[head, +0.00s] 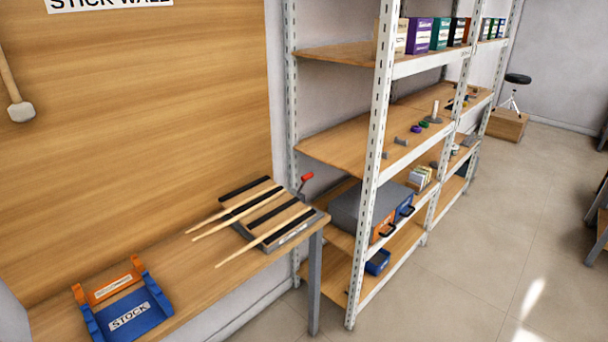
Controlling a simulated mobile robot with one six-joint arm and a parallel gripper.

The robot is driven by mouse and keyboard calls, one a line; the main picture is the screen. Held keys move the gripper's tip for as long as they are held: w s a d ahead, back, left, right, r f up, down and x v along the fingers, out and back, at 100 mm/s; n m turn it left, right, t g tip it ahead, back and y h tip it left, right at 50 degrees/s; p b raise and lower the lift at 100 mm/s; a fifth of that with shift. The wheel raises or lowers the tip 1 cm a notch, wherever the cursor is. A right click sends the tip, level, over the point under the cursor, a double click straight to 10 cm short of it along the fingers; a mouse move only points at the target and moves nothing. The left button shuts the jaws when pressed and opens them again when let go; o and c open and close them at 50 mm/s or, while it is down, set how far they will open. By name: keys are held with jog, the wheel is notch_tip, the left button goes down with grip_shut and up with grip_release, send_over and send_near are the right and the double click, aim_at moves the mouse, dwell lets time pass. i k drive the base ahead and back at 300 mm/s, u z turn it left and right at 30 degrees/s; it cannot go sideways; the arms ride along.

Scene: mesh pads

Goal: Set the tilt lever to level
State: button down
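A tilting board (266,228) with dark strips across its wooden top lies at the right end of the wooden bench. A small lever with a red knob (307,177) stands up at the board's far right corner, in front of the shelf post. The knob leans up and to the right. The board looks somewhat tilted, but I cannot tell its exact angle. Three thin wooden sticks (222,218) lie across the board, their ends reaching past its edges. A label on the board's front edge is too small to read. My gripper is not in view.
A blue and orange tray marked STOCK (155,302) sits at the bench's left. A white metal shelf rack (371,190) with boxes and small parts stands right beside the bench. A mallet (20,111) hangs on the wooden wall. The floor (460,270) at right is clear.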

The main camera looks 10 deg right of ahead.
aim_at(310, 175)
jog(key=i, duration=0.85)
jog(key=z, duration=0.05)
